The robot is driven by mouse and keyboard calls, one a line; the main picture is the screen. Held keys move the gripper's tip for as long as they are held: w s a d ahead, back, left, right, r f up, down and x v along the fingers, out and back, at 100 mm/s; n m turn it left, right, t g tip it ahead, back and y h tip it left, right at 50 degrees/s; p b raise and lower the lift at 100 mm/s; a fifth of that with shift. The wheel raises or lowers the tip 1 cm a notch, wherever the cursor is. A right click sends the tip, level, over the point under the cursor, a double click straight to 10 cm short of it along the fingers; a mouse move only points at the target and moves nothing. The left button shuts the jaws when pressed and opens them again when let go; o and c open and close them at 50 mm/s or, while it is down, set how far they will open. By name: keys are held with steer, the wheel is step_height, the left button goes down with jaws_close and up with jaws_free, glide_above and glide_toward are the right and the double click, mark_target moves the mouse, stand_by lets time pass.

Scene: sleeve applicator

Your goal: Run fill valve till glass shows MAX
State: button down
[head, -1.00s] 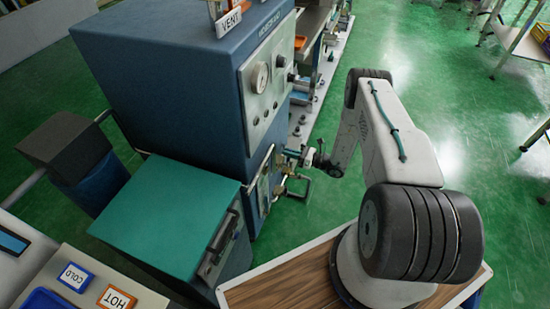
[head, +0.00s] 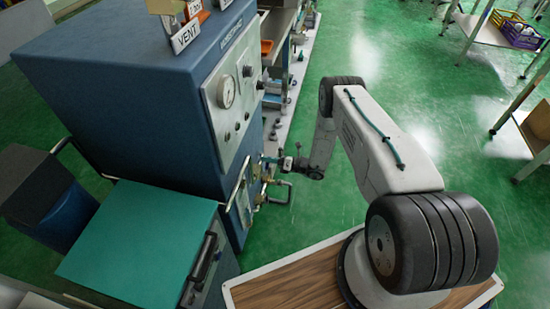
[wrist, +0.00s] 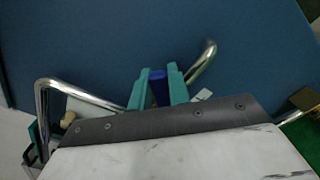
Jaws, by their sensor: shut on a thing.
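My gripper (head: 270,159) is at the lower front of the blue machine (head: 120,90), beside its brass and chrome pipework (head: 262,180). In the wrist view, its two teal fingers (wrist: 158,86) are shut on a small blue part (wrist: 158,84), which looks like a valve handle. The fingers hide much of it, and how far it is turned cannot be told. I cannot make out a sight glass or a MAX mark in either view.
A chrome rail (wrist: 62,88) bends close by on the left, with another chrome bend (wrist: 205,60) to the right. A round gauge (head: 226,91) and a VENT sign (head: 186,36) are above. A teal-topped box (head: 140,240) stands nearer. Green floor is open to the right.

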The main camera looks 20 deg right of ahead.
stand_by(0.3)
steer(key=c, duration=1.3)
jaws_free()
steer(key=shift+d, duration=0.1)
steer(key=v, duration=0.7)
steer(key=shift+s+d, duration=0.2)
steer(key=shift+r, duration=0.1)
